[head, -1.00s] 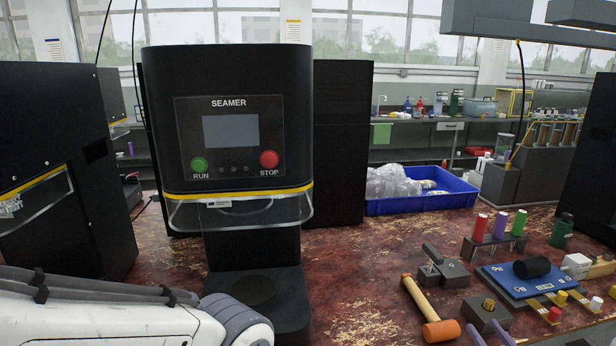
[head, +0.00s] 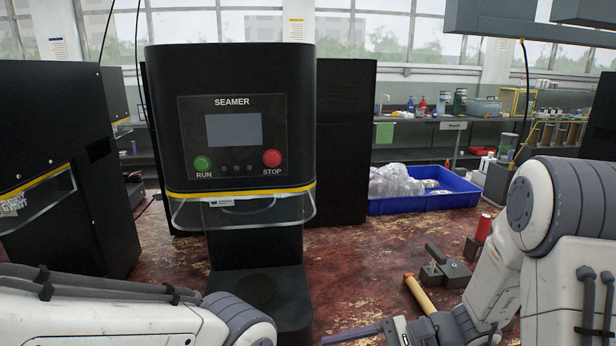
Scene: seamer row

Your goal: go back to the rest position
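My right arm (head: 565,220) now fills the right side of the head view, and its forearm reaches down to the bottom edge. One long finger of my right gripper (head: 355,335) shows at the bottom, pointing left, in front of the seamer's base. The rest of that gripper is cut off by the frame, so its opening cannot be told. My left arm (head: 110,310) lies across the lower left corner. Its gripper is out of view. The seamer (head: 240,160) stands upright left of centre, its clear guard (head: 245,212) above an empty-looking plate (head: 255,290).
A mallet (head: 418,295) lies on the worn red bench (head: 350,270), partly hidden by my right gripper and forearm. A small grey fixture (head: 445,270) and a red cylinder (head: 484,228) stand near my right arm. A blue bin (head: 425,203) with clear bags stands behind.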

